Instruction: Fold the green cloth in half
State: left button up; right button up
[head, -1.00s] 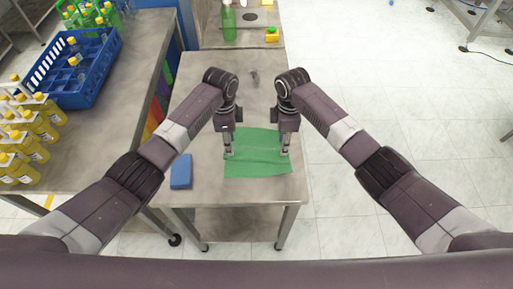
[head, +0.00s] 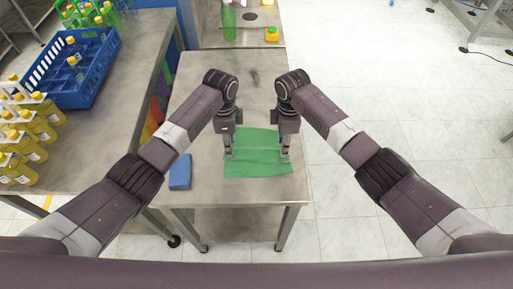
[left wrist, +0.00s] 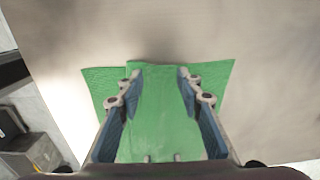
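The green cloth (head: 258,168) lies on the metal table with a crease or layer edge running across it. It also shows in the left wrist view (left wrist: 160,110), spreading past both fingers, with an overlapping edge left of centre. My left gripper (head: 228,155) points down over the cloth's left side. In the left wrist view its two fingers (left wrist: 160,74) are apart, with cloth visible beneath and between them. My right gripper (head: 285,155) points down at the cloth's right side; its finger spacing is too small to make out. The grippers partly hide the cloth's side edges.
A blue block (head: 180,172) lies on the table left of the cloth. A side table at left holds a blue crate (head: 85,90) and several yellow bottles (head: 30,125). A green bottle (head: 229,24) stands at the back. The table in front of the cloth is clear.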

pick_arm(q)
jog(key=shift+s+f, duration=0.1)
jog(key=shift+c, duration=1.2)
pick_arm(e)
jog(key=shift+s+f, duration=0.1)
jog(key=shift+c, duration=1.2)
pick_arm(q)
jog(key=shift+c, duration=1.3)
pick_arm(e)
jog(key=shift+c, duration=1.3)
pick_arm(q)
jog(key=shift+f, duration=0.15)
grip_shut()
pick_arm(e)
jog(key=shift+f, duration=0.15)
grip_shut()
jog(key=shift+d, duration=0.1)
